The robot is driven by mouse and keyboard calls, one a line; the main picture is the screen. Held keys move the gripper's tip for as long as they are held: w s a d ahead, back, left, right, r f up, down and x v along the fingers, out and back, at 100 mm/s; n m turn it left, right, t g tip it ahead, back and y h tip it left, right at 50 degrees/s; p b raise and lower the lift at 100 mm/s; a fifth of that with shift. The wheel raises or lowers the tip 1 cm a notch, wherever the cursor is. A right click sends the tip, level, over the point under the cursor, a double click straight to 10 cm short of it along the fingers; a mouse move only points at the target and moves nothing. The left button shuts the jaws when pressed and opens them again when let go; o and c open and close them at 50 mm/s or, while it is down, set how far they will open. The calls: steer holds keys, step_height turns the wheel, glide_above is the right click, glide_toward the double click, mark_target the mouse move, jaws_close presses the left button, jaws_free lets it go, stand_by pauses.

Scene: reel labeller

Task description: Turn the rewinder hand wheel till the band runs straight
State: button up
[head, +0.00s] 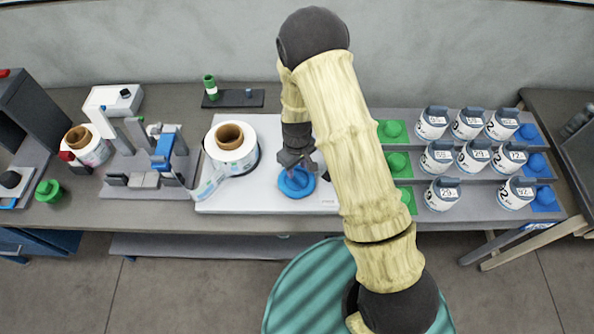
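The rewinder is a white base plate (240,207) in the middle of the bench. A white reel (230,156) with a brown core stands on its left part. The blue hand wheel (297,187) lies at its right part. My gripper (296,172) points down at the wheel, with its fingers at or just over the wheel's top. I cannot tell whether they touch or grip it. The pale printed band (207,186) runs from the reel down to the left, at a slant, towards the labeller (152,165). My arm hides the bench right of the wheel.
Another reel (88,147) with a brown core stands at the far left, near a green knob (48,190). Several labelled white jars (474,156) stand in rows on the right, with green pads (397,162) and blue pads (537,165) beside them. A green-topped bottle (210,86) stands at the back.

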mark_target(297, 176)
steer(key=shift+f+p, duration=0.5)
steer(key=shift+f, duration=1.55)
jaws_close()
